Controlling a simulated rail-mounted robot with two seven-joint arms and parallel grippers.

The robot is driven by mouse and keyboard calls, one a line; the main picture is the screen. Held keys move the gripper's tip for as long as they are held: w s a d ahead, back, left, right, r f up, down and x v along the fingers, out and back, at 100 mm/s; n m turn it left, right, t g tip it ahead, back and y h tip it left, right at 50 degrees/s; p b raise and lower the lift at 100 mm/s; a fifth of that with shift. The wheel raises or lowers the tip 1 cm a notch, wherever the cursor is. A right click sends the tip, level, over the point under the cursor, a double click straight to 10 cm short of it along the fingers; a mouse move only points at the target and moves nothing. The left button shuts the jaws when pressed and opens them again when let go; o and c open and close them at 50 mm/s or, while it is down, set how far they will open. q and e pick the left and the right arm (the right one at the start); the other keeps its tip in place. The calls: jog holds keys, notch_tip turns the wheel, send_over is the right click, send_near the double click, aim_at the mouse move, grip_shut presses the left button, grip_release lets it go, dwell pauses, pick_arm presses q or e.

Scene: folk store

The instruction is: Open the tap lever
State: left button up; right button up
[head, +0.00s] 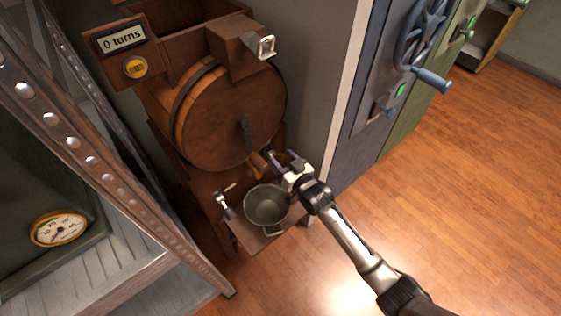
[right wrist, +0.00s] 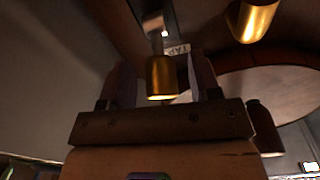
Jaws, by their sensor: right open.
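My right gripper (head: 284,160) is in front of the wooden barrel (head: 235,118), just right of the crank's handle (head: 259,165) and above the pot (head: 265,205). In the right wrist view its two fingers stand apart, with a brass knob (right wrist: 160,78) on a short grey stem showing between them. A small label reading TAP (right wrist: 178,49) is behind the knob, so this looks like the tap lever. Gaps show on both sides of the knob; its depth relative to the fingertips is unclear. In the head view the gripper mostly hides this spot. My left gripper is not in view.
A small metal T-shaped fitting (head: 227,203) is left of the pot on the wooden stand. A counter (head: 121,38) reads 0 turns. A metal shelf frame (head: 90,160) with a dial (head: 59,229) fills the left. The wooden floor (head: 450,190) at right is clear.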

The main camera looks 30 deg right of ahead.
jog(key=shift+w+a, duration=0.1)
jog(key=shift+w, duration=0.45)
grip_shut()
